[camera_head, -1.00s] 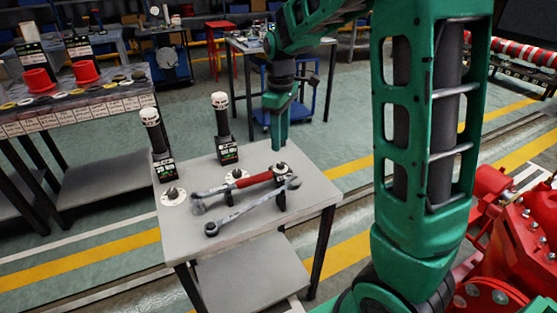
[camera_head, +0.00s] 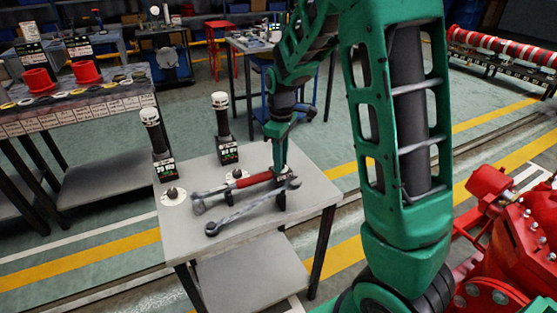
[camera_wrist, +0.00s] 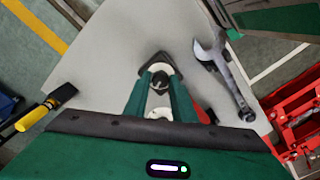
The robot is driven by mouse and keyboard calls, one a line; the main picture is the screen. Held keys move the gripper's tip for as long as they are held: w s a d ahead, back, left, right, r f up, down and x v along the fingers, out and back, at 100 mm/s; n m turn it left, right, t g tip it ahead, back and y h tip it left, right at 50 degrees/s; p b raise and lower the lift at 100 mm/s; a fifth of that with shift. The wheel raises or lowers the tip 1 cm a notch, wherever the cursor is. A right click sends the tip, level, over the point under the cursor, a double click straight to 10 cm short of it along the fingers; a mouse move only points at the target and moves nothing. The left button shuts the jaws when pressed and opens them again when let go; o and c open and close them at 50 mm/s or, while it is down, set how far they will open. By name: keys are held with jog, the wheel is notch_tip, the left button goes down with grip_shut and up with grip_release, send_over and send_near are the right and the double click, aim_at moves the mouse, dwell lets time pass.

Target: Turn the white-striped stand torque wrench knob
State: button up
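My gripper (camera_head: 279,172) points down over the right rear of the grey table (camera_head: 230,235). In the wrist view its two green fingers (camera_wrist: 161,74) stand apart on either side of a small dark knob (camera_wrist: 160,84) on a white round base. I cannot tell whether the fingertips touch the knob. In the head view my gripper mostly hides this knob. A wrench with a red middle (camera_head: 240,183) lies beside the gripper, and a grey wrench (camera_head: 240,209) lies in front of it. A white stripe on the knob or stand cannot be made out.
Another knob on a white disc (camera_head: 173,196) is at the table's left. Two dark upright cylinders with white tops (camera_head: 150,125) (camera_head: 222,115) stand along the back. Red machinery (camera_head: 510,235) is at right. A bench with red cups (camera_head: 85,70) is at left.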

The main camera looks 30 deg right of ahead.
grip_shut()
jog(key=m, duration=0.2)
jog(key=shift+d+m, duration=0.1)
jog(key=shift+m, duration=2.3)
jog(key=o, duration=0.5)
grip_release()
jog(key=shift+o, duration=0.2)
jog(key=shift+r, duration=0.15)
